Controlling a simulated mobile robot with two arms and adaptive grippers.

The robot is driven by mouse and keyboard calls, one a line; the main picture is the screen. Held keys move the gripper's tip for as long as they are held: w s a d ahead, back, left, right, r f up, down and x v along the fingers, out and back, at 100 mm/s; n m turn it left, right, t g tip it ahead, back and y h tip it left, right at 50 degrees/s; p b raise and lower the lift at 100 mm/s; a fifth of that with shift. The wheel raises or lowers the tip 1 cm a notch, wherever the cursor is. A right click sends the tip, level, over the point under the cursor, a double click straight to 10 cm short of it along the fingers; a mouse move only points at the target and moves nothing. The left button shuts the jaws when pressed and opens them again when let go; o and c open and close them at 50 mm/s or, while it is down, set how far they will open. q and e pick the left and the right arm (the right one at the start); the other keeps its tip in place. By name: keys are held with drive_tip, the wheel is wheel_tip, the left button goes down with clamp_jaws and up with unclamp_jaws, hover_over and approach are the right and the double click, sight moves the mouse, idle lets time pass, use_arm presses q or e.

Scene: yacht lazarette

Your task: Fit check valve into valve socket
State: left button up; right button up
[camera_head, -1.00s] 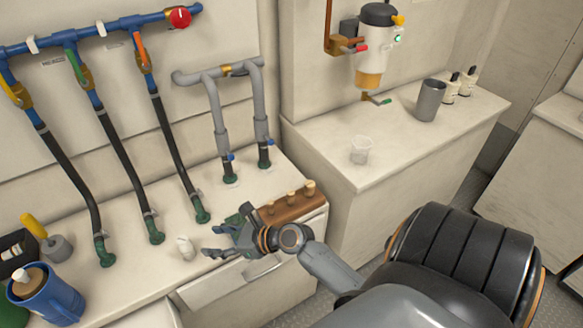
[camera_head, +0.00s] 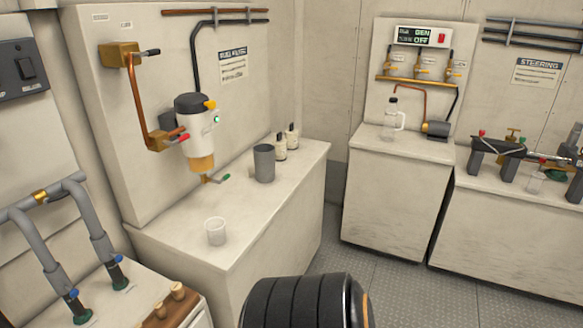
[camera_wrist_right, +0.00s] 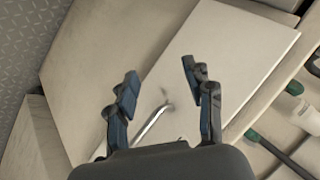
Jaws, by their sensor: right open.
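My right gripper (camera_wrist_right: 158,78) is open, with nothing between its dark fingers in the right wrist view. It hangs in front of a pale panel (camera_wrist_right: 225,50) with a thin metal handle (camera_wrist_right: 153,122) beyond the fingers. A small white fitting (camera_wrist_right: 303,114) stands at the right edge of that view, clear of the gripper. It may be the check valve, but I cannot tell for certain. I cannot make out the valve socket in either current view. No gripper shows in the head view, and my left gripper is in neither view.
The head view shows a counter with a clear cup (camera_head: 216,232), a grey cylinder (camera_head: 264,163) and small bottles (camera_head: 292,137) below a white filter unit (camera_head: 197,130). Floor (camera_head: 385,280) shows between the cabinets.

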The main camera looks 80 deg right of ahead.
drive_tip(key=s+d+f+n+g, duration=0.1)
drive_tip(key=s+f+n+g, duration=0.1)
drive_tip(key=s+f, duration=0.5)
drive_tip(key=s+f+n+g+h, duration=0.1)
drive_tip(key=s+f+n+g, duration=0.2)
drive_tip(key=s, duration=1.2)
drive_tip(key=s+d+f+n+g, duration=0.1)
drive_tip(key=s+f+n+g, duration=0.1)
drive_tip(key=s+f+n, duration=0.4)
drive_tip(key=s+f, duration=0.4)
drive_tip(key=s, duration=0.1)
drive_tip(key=shift+d+f+g+h, duration=0.3)
drive_tip(key=shift+f+h, duration=0.05)
drive_tip(key=shift+h, duration=0.05)
drive_tip(key=shift+o, duration=1.1)
